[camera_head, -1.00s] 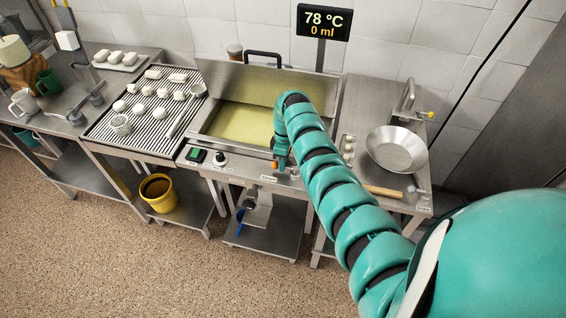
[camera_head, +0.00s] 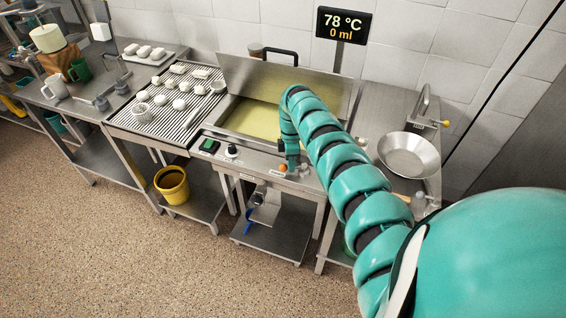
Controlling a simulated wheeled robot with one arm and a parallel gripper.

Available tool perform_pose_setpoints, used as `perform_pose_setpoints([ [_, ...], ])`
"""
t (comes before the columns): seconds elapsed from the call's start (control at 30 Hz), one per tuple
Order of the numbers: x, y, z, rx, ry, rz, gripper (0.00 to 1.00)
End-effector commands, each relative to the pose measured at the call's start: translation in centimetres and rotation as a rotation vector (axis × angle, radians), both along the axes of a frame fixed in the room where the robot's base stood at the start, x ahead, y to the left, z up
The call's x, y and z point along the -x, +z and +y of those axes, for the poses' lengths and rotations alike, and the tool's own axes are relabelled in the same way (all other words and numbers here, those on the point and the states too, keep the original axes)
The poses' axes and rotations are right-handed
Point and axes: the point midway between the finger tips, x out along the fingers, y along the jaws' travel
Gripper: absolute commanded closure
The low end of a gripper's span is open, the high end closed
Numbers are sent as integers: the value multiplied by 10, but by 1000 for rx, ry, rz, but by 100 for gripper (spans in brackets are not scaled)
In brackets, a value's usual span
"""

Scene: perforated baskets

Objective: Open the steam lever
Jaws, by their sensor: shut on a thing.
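The steam lever shows only as a small orange knob (camera_head: 283,168) on the front panel of the steel vat. My gripper (camera_head: 291,168) reaches down to this panel at the knob and is shut on the lever. The fingers and most of the lever are hidden by the end of my teal arm, so the lever's angle cannot be told. The vat (camera_head: 228,131) holds yellowish liquid. A display (camera_head: 342,25) behind it reads 78 °C and 0 ml.
A black knob (camera_head: 231,151) and a green switch (camera_head: 209,146) sit left on the panel. A ribbed draining table (camera_head: 150,124) with white pieces stands left, above a yellow bucket (camera_head: 172,186).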

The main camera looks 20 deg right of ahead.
Motion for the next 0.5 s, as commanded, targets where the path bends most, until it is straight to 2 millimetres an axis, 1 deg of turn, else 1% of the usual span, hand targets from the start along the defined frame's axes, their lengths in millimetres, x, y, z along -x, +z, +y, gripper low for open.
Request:
perform_pose_setpoints([
  [0.03, 4, 4, -1, -1, 29, 6, 100],
  [0.17, 7, 2, -3, 0, 133, 3, 100],
  [0.5, 17, 0, -4, 2, 455, 5, 100],
])
